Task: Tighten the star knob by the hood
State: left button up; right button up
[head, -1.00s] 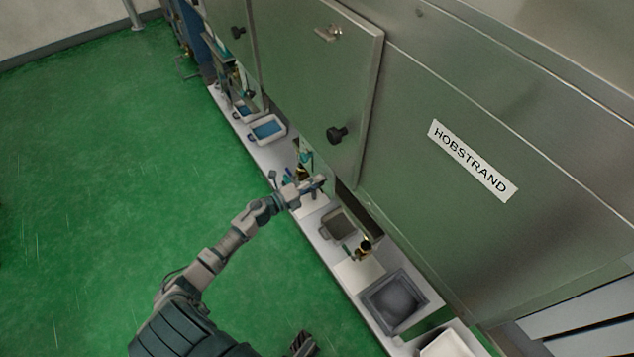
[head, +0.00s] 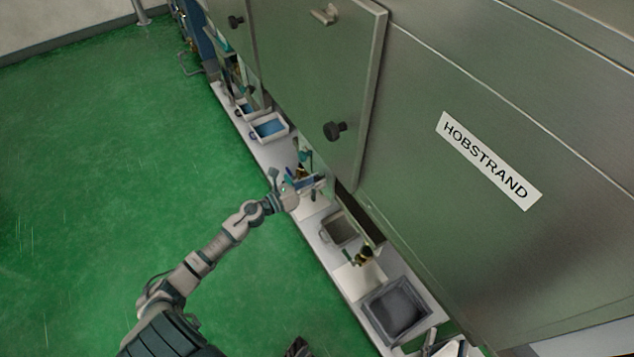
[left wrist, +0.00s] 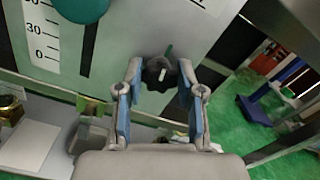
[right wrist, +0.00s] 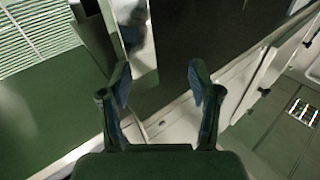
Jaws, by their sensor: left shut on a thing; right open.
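In the left wrist view a dark star knob (left wrist: 158,72) with a pale mark sits on a grey-green panel. My left gripper (left wrist: 160,76) has its blue-padded fingers on either side of it and is shut on it. In the head view the left gripper (head: 314,183) is at the hood's lower edge over the bench, and the knob is too small to make out there. My right gripper (right wrist: 160,76) is open with nothing between its fingers in the right wrist view.
The hood front (head: 440,90) carries a HOBSTRAND label (head: 490,160) and a dark door knob (head: 335,131). The narrow bench holds a blue-lined tray (head: 268,127), a grey tray (head: 338,228) and a dark bin (head: 395,310). The green floor (head: 100,180) to the left is clear.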

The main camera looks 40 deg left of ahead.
pick_arm(q)
jog(key=shift+s+d+f+m+b, duration=0.1)
jog(key=shift+f+m+b, duration=0.4)
jog(key=shift+m, duration=0.6)
pick_arm(e)
jog(key=shift+s+a+r+t+y, duration=0.1)
jog(key=shift+r+t+y, duration=0.05)
jog(key=shift+r+t, duration=0.55)
jog(key=shift+s+r+t+y, duration=0.1)
jog(key=shift+r+t+y, duration=0.05)
jog(key=shift+r+t, duration=0.5)
pick_arm(q)
jog(key=o, duration=0.9)
jog(key=shift+o, duration=1.2)
jog(key=shift+r, duration=0.15)
pick_arm(e)
jog(key=shift+w+a, duration=0.15)
